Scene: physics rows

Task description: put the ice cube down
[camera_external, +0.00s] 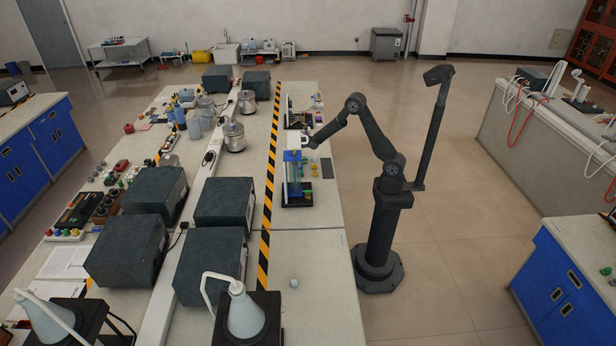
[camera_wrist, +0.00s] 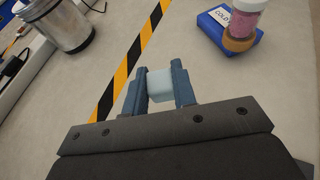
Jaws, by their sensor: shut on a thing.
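The ice cube (camera_wrist: 160,86) is a pale, whitish-blue block in the wrist view. It sits between the two blue fingers of my gripper (camera_wrist: 159,80), which are shut on it from the left and right. Its underside is hidden, so I cannot tell how far it is above the bench. In the external view my gripper (camera_external: 308,142) is over the right part of the long bench (camera_external: 315,235), behind a blue stand (camera_external: 293,178). The cube is too small to make out clearly there.
In the wrist view a blue block labelled COLD (camera_wrist: 222,30) with a pink-filled jar (camera_wrist: 247,18) is at upper right. A metal pot (camera_wrist: 66,22) is at upper left. Yellow-black tape (camera_wrist: 130,65) crosses the bench. Bare bench lies around the fingers.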

